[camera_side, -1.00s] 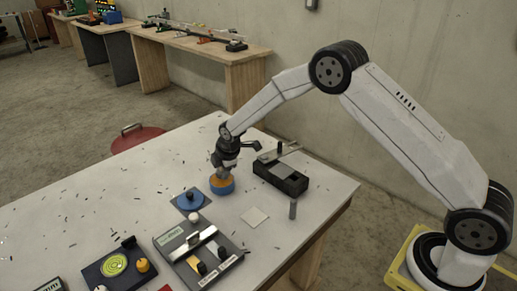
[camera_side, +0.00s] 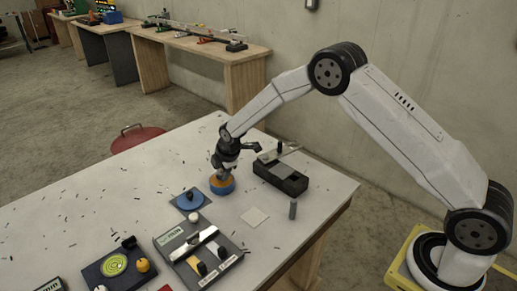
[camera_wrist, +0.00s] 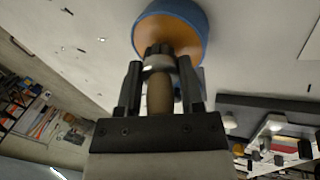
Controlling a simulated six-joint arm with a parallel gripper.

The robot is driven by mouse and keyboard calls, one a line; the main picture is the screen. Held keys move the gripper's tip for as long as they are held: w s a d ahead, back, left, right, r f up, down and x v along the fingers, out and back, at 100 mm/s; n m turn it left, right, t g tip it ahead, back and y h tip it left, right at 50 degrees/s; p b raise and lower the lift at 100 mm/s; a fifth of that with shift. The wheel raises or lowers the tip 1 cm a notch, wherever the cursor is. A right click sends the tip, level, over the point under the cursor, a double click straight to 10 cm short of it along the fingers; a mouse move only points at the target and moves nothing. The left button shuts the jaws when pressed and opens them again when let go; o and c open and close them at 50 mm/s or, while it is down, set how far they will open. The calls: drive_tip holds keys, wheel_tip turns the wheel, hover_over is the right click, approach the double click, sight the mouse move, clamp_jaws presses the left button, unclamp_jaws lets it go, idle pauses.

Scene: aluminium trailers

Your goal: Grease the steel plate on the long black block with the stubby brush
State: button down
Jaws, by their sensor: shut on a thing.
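My gripper (camera_side: 222,168) is shut on the stubby brush, whose brown handle (camera_wrist: 160,95) stands between the fingers in the wrist view. The brush's dark bristle end (camera_wrist: 160,50) reaches to the orange grease in a round blue tin (camera_side: 222,189); the tin also shows in the wrist view (camera_wrist: 200,42). I cannot tell how deep the bristles sit. The long black block (camera_side: 290,186) stands to the right of the tin in the side view. A grey steel plate (camera_side: 284,172) lies on its top, with a raised clamp-like bar behind it.
A pale square plate (camera_side: 255,216) and an upright grey cylinder (camera_side: 293,210) stand in front of the block. A dark fixture board (camera_side: 222,262) is nearer. Dark shavings litter the table.

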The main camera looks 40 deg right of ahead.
drive_tip(key=shift+f, duration=0.3)
idle(0.8)
drive_tip(key=shift+r, duration=3.55)
drive_tip(key=shift+s, duration=0.1)
drive_tip(key=s+d+m+g+h, duration=0.1)
drive_tip(key=s+m+h, duration=0.1)
drive_tip(key=s+m, duration=0.6)
drive_tip(key=s+d+r+m+g+h, duration=0.1)
drive_tip(key=s+d+m+g+h, duration=0.1)
drive_tip(key=s+m, duration=0.6)
drive_tip(key=s, duration=0.4)
drive_tip(key=shift+s+d, duration=0.15)
drive_tip(key=shift+d, duration=0.05)
drive_tip(key=shift+r, duration=0.15)
drive_tip(key=w+d+r+t, duration=0.1)
drive_tip(key=w+d+r, duration=0.4)
drive_tip(key=w+d, duration=0.2)
drive_tip(key=shift+w+d+y, duration=0.3)
drive_tip(key=shift+w+d, duration=0.1)
drive_tip(key=shift+w, duration=0.55)
